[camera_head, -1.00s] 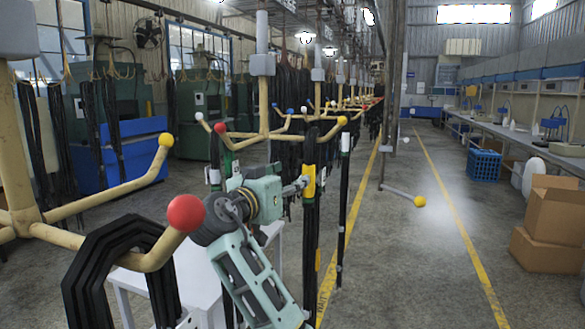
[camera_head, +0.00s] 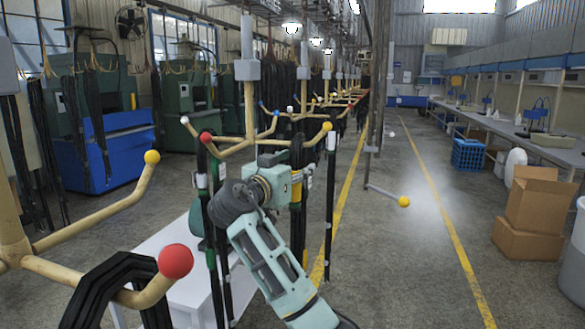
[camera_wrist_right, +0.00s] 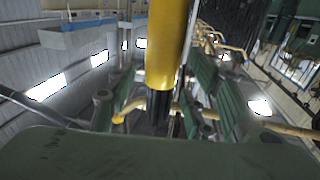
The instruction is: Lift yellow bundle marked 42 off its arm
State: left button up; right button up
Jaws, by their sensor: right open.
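The yellow-wrapped hose bundle (camera_head: 296,191) hangs from a rack arm, with dark hoses above and below the wrap; I cannot read a number on it. My right gripper (camera_head: 299,172) is at the bundle and partly hides it in the head view. In the right wrist view the yellow wrap (camera_wrist_right: 168,48) comes down between the two green fingers of the right gripper (camera_wrist_right: 160,100), which are apart. Dark hose ends show below the wrap. I cannot tell whether a finger touches it. My left gripper is not in view.
A near rack arm with a red ball (camera_head: 176,261) carries black hoses (camera_head: 101,290) at lower left. Another arm has a yellow ball (camera_head: 152,157). A white table (camera_head: 177,265) stands behind.

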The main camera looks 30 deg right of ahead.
grip_shut()
dwell(0.3)
dwell(0.4)
jog(key=c, duration=0.8)
grip_release()
grip_shut()
jog(key=shift+r, duration=0.25)
jog(key=shift+d+f, duration=0.1)
